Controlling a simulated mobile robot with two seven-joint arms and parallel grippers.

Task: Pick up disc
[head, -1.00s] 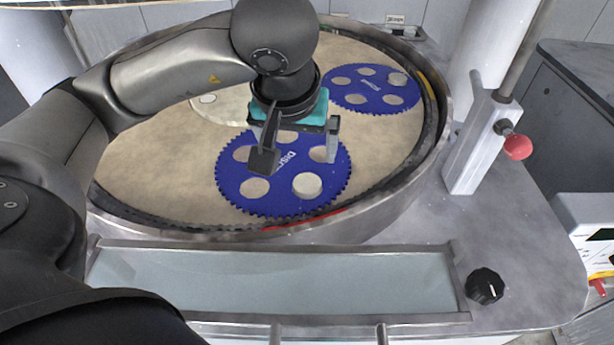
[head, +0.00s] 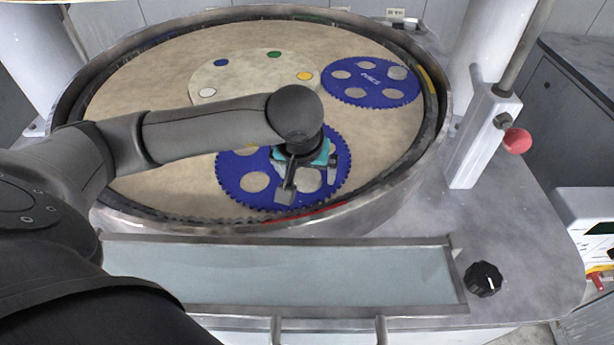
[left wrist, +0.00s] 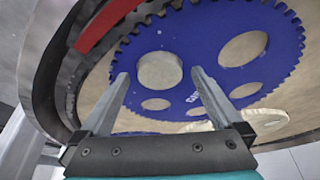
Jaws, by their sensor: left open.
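A pale grey disc (head: 309,181) sits in a hole of the near blue toothed carrier (head: 230,190) on the round beige platen. In the left wrist view the disc (left wrist: 160,71) shows between the fingertips, in the carrier (left wrist: 205,35). My left gripper (head: 310,183) is open above it, one finger to each side; I cannot tell how far above. It also shows in the left wrist view (left wrist: 158,74), empty. A second grey disc (head: 397,73) sits in the far blue carrier (head: 363,88). My right gripper is not in view.
A beige round plate with coloured spots (head: 235,76) lies at the platen's back. The platen's raised metal rim (head: 400,190) surrounds the work area. A shallow trough (head: 300,277) and black knob (head: 483,279) are in front. A post with a red knob (head: 517,141) stands right.

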